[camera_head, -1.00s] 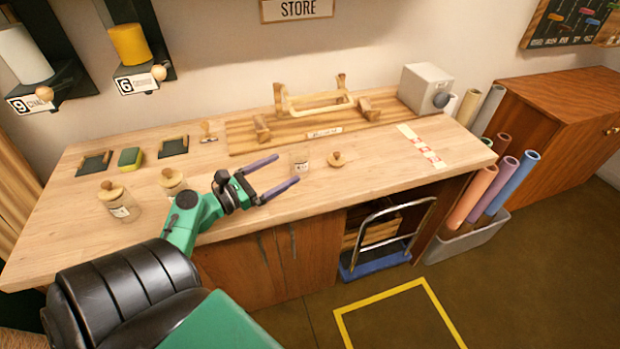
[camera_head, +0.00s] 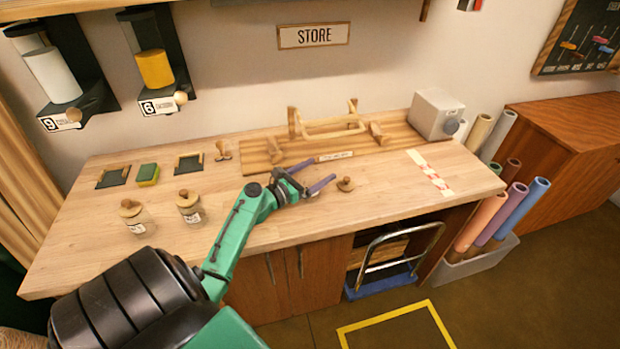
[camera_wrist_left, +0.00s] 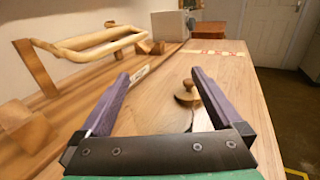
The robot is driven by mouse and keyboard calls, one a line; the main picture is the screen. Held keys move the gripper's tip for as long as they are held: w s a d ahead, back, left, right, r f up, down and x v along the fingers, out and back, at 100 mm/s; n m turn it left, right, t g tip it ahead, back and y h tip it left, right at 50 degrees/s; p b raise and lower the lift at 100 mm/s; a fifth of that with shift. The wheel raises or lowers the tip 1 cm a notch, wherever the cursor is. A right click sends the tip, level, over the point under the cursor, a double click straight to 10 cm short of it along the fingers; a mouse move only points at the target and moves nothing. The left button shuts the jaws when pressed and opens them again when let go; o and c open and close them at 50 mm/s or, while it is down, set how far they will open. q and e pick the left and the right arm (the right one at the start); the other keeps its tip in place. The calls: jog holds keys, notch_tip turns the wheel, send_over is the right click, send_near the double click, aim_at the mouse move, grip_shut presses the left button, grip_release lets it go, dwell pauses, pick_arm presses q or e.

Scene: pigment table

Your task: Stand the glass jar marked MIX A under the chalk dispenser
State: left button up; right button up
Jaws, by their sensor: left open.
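My left gripper (camera_head: 316,174) is open above the front middle of the bench; its two purple fingers also show in the left wrist view (camera_wrist_left: 160,82). A glass jar with a label stood here a second ago; in the head view it is now hard to make out behind the fingers. A pale patch (camera_wrist_left: 201,120) by the right finger in the wrist view may be part of it. A round wooden lid (camera_head: 346,184) lies just beyond the fingers. On the wall, dispenser 9 (camera_head: 55,75) holds white pigment and dispenser 6 (camera_head: 155,68) yellow; their words are blurred.
Two lidded glass jars (camera_head: 137,217) (camera_head: 189,207) stand on the front left of the bench. Behind them are two dark trays (camera_head: 113,178) (camera_head: 188,163) and a green sponge (camera_head: 147,174). A wooden rack (camera_head: 328,125) and grey box (camera_head: 436,114) stand behind my gripper.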

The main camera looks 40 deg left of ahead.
pick_arm(q)
jog(key=shift+s+d+r, duration=0.1)
jog(key=shift+s, duration=0.1)
jog(key=c, duration=1)
grip_shut()
jog(key=shift+w+r, duration=0.1)
jog(key=shift+r, duration=0.15)
notch_tip(320, 180, up, 20)
jog(key=p, duration=0.4)
jog(key=shift+f+p, duration=0.25)
jog(key=shift+p, duration=0.05)
